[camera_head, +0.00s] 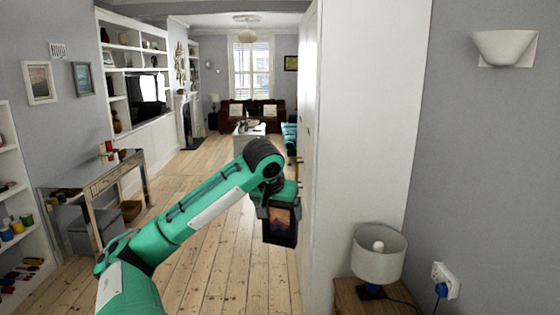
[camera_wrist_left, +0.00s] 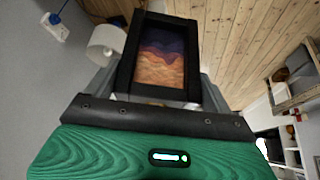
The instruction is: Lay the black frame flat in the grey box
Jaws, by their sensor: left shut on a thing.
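The black frame (camera_head: 281,224) holds a picture in purple and orange bands. My left gripper (camera_head: 279,200) is shut on it and holds it upright above the floor, beside the white cupboard wall. In the left wrist view the black frame (camera_wrist_left: 160,55) sits between the grey fingers, its picture side showing. A grey box (camera_head: 84,236) appears under the console table at the left, well apart from the gripper; its inside cannot be made out. My right gripper is not in view.
The console table (camera_head: 95,190) has small items on it and a darker box (camera_head: 131,209) beneath. White shelves (camera_head: 18,205) stand at the far left. A lamp (camera_head: 378,255) stands on a wooden stand at the right. The floorboards (camera_head: 215,260) are clear in the middle.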

